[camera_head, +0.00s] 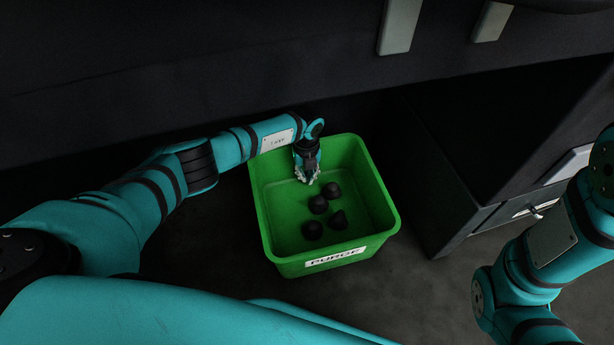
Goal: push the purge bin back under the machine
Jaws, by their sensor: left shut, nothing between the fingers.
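The purge bin (384,234) is a green open-topped tub with a white "PURGE" label on its near wall. It stands on the floor in the middle of the view, with several dark lumps (318,204) inside. My left arm comes in from the left, and its gripper (308,181) points down over the far part of the bin's inside. The left gripper is shut with nothing in it. I cannot tell whether it touches the bin. My right arm shows at the right edge, but its gripper is out of view.
The dark machine body (200,90) spans the top, with shadow beneath it behind the bin. A dark cabinet (465,190) with a drawer handle stands close to the right of the bin. Bare floor (400,300) lies in front of the bin.

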